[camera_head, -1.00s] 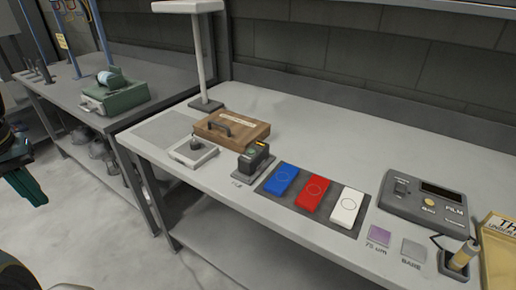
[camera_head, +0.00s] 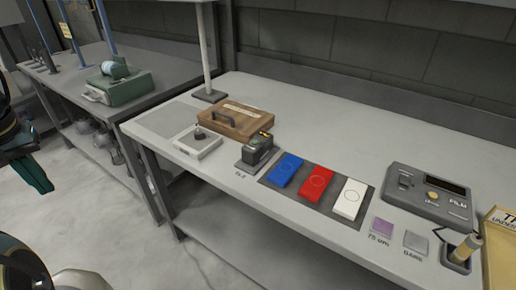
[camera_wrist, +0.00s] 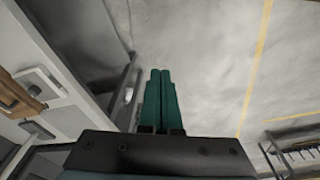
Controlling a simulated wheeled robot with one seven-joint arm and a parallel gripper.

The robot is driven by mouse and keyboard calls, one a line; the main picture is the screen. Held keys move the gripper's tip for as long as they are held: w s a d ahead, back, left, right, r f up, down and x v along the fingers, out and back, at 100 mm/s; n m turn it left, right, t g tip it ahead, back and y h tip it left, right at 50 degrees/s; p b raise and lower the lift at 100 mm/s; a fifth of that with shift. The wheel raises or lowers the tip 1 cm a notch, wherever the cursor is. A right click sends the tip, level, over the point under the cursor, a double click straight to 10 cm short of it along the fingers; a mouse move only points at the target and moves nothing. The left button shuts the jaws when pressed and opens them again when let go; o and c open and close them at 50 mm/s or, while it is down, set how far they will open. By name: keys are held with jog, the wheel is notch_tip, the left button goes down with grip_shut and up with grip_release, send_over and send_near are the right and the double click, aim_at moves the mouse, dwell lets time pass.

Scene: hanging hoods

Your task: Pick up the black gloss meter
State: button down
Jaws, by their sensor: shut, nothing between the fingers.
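The black gloss meter (camera_head: 257,151) is a small dark box with a greenish marking on top. It stands on a grey plate on the near bench, left of the blue panel, in the head view. My gripper (camera_head: 27,180) has teal fingers and shows at the far left edge of the head view, well away from the meter, over the floor. In the wrist view my gripper (camera_wrist: 160,73) is shut and empty, with its fingers side by side above bare floor. I cannot make out the meter clearly in the wrist view.
A wooden case (camera_head: 235,122) stands just behind the meter, and a white plate with a knob (camera_head: 197,142) is to its left. Blue, red (camera_head: 315,185) and white panels lie to its right. A lamp post (camera_head: 209,60) rises behind. A film gauge (camera_head: 428,195) sits farther right.

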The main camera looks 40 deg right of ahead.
aim_at(256, 141)
jog(key=c, duration=1.6)
grip_release()
